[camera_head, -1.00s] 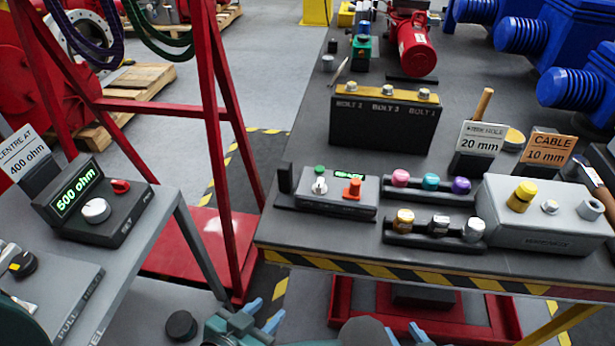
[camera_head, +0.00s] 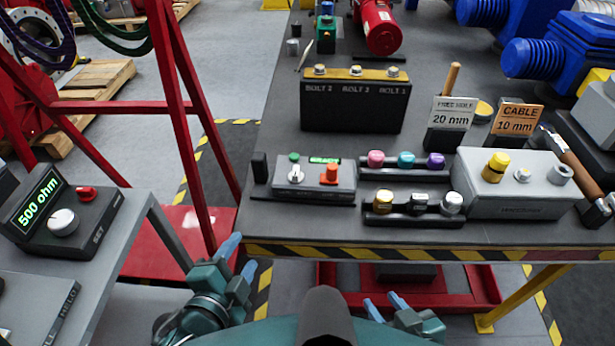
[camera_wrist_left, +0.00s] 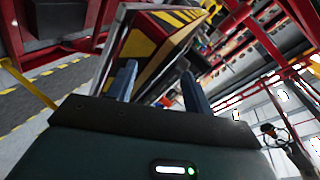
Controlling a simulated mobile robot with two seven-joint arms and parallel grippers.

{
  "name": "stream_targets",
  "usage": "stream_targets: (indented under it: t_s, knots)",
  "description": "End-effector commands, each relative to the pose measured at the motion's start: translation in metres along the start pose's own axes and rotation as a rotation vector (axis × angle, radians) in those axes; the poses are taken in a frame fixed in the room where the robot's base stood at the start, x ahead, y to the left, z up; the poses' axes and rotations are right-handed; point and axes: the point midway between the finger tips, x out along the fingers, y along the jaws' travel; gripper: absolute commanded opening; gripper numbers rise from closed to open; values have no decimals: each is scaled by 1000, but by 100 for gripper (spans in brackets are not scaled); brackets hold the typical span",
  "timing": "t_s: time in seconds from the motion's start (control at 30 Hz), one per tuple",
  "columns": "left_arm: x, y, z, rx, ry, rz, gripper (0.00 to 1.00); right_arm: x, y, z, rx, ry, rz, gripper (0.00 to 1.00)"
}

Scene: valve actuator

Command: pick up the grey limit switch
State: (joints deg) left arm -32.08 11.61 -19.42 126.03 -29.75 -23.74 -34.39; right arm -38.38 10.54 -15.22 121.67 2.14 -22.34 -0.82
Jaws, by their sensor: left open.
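No label that I can read names a limit switch. A grey box (camera_head: 520,197) with a yellow fitting and two grey ones on top stands at the right front of the table; I cannot tell whether it is the limit switch. A smaller grey box (camera_head: 313,178) with a green and an orange knob stands left of it. My left gripper (camera_head: 242,254) is open and empty, below and left of the table's front edge. Its spread fingers show in the left wrist view (camera_wrist_left: 160,85). My right gripper (camera_head: 383,302) looks open and empty, below the front edge.
Black holders with coloured caps (camera_head: 405,160) and metal fittings (camera_head: 412,202) stand between the grey boxes. A black bolt rack (camera_head: 353,105) stands behind. The striped table edge (camera_head: 400,252) lies above both grippers. A red frame (camera_head: 172,90) and a side bench (camera_head: 90,270) are at left.

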Motion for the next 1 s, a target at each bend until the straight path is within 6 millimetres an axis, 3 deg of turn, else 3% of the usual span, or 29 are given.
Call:
stream_targets:
  t_s: [0.17, 0.3, 0.5, 0.7, 0.83, 1.0]
  knots:
    - [3, -61, -20, 673, -53, -201, 51, 0, 0, 0, 1, 0, -1, 36]
    - [18, -64, -24, 1109, -129, -217, 51, 0, 0, 0, 1, 0, -1, 36]
    - [34, -73, -32, 1626, -249, -235, 51, 0, -1, 0, 1, 0, -1, 36]
    - [41, -79, -36, 1905, -330, -235, 51, 0, -1, 0, 1, 0, -1, 36]
    - [51, -84, -37, 1962, -351, -234, 51, 0, 0, 0, 1, 0, -1, 36]
    - [79, -96, -37, 1964, -353, -234, 51, 0, 0, 0, 1, 0, -1, 36]
